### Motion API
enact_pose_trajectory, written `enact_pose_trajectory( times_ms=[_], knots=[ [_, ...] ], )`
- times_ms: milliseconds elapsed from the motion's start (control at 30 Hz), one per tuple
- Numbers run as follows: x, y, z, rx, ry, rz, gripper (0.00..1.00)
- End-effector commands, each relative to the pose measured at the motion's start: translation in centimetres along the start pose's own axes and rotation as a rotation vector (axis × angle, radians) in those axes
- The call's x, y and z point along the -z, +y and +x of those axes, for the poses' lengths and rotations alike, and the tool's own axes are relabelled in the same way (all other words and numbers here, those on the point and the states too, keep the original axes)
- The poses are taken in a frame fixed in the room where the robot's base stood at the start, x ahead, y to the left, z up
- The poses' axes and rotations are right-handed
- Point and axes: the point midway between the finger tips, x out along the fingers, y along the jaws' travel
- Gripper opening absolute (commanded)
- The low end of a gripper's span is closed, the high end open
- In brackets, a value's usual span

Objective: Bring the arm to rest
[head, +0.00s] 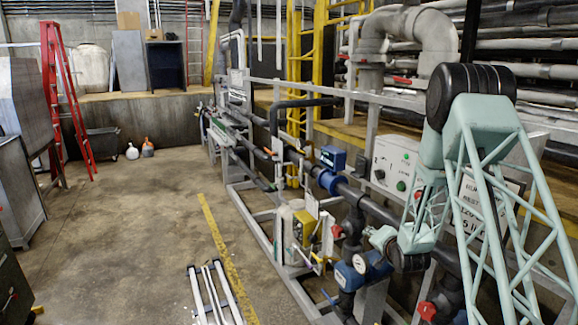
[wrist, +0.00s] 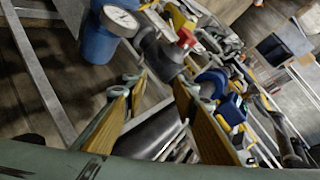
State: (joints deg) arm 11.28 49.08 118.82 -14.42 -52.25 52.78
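My gripper (head: 374,235) hangs at the end of my pale green lattice arm at the right of the head view, in front of the pipe rack. In the wrist view my gripper (wrist: 162,86) shows two fingers with yellow-brown pads, spread well apart. No held object shows between them; a dark pipe (wrist: 150,135) appears in the gap behind. The head view shows the gripper close to the pipes and valves, but whether it touches any of them cannot be told.
Blue gauges (head: 360,262), a red valve handle (head: 427,310) and a control panel (head: 393,165) crowd the gripper. The wrist view shows a pressure gauge (wrist: 121,20) nearby. A red ladder (head: 65,95) stands far left. The concrete floor (head: 150,220) is largely open.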

Motion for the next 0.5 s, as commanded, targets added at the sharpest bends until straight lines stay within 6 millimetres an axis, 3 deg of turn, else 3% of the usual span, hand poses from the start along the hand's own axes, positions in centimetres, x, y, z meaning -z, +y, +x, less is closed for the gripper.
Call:
enact_pose_trajectory(
  times_ms=[500],
  knots=[
    [1.3, -3.2, -5.2, -0.084, -0.044, -0.121, 0.26]
  ],
)
